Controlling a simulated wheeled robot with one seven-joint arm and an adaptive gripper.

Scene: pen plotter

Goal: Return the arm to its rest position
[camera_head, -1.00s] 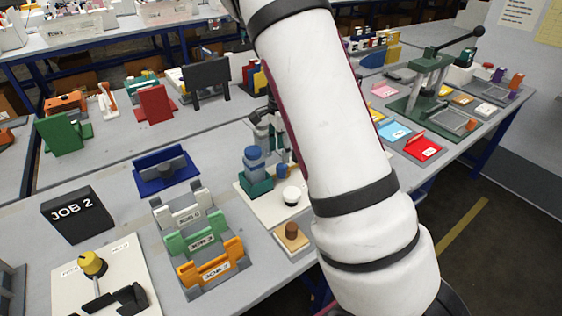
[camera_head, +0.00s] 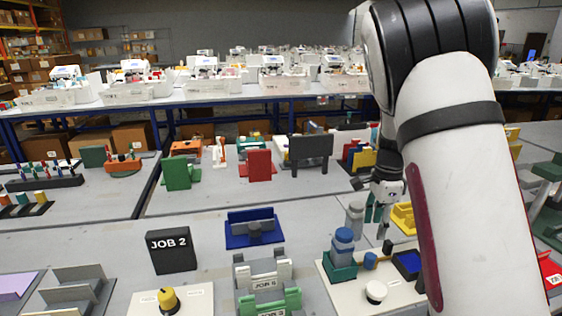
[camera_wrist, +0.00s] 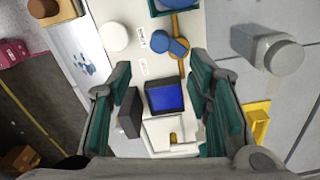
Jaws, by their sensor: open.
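My gripper (camera_head: 377,212) hangs over the bench at the right of the head view, left of my large white arm. In the wrist view, the teal fingers of my gripper (camera_wrist: 162,88) are spread wide with nothing held between them. Below the gap lies a block with a blue top (camera_wrist: 165,98) and a dark side; it also shows in the head view (camera_head: 407,262). My arm hides part of the bench on the right.
A blue-capped bottle in a teal holder (camera_head: 341,256) and a round white knob (camera_head: 376,291) stand near my gripper. A grey cylinder (camera_wrist: 278,54) stands close to the right finger. A JOB 2 sign (camera_head: 171,249) and blue holder (camera_head: 254,228) stand left.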

